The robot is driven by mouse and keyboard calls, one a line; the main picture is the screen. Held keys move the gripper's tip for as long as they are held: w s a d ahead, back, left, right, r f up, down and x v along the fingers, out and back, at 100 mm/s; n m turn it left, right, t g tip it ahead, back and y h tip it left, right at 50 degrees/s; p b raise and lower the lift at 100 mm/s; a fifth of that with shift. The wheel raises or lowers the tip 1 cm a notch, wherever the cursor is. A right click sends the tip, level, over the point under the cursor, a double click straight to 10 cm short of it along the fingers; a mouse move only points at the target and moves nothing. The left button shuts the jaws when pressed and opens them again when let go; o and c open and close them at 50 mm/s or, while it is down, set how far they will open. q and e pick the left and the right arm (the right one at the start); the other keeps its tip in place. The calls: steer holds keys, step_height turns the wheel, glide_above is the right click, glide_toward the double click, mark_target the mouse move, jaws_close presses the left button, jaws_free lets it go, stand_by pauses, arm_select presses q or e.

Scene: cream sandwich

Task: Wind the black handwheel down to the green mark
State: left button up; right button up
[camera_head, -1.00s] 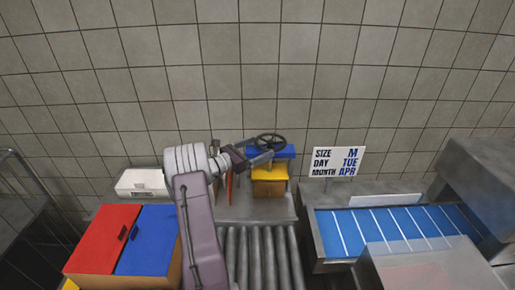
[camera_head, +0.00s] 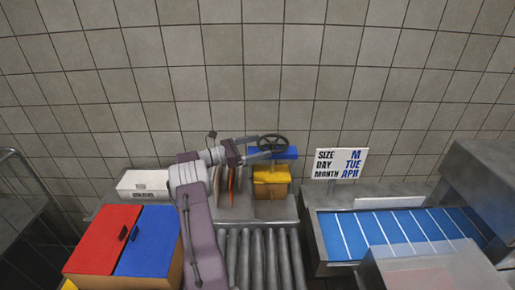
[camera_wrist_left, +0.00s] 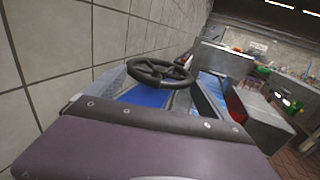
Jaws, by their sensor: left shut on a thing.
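The black handwheel (camera_head: 273,142) lies nearly flat on top of a blue block (camera_head: 287,154) at the back, by the tiled wall. It also shows in the left wrist view (camera_wrist_left: 160,71), with its spokes and hub clear. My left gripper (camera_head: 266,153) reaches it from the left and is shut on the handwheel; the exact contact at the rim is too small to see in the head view. I cannot make out a green mark in either view. My right gripper is not in view.
Below the blue block is a yellow housing (camera_head: 271,175). Upright discs (camera_head: 232,185) stand left of it. A roller conveyor (camera_head: 261,250) runs in front. A sign (camera_head: 339,163) and a blue belt (camera_head: 395,233) are at right. Red (camera_head: 101,240) and blue (camera_head: 147,240) lids lie left.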

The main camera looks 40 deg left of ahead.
arm_select(q)
steer(key=shift+r, duration=0.1)
steer(key=o, duration=1.1)
steer(key=shift+c, duration=0.2)
steer(key=b+v, duration=0.1)
steer(key=v, duration=0.8)
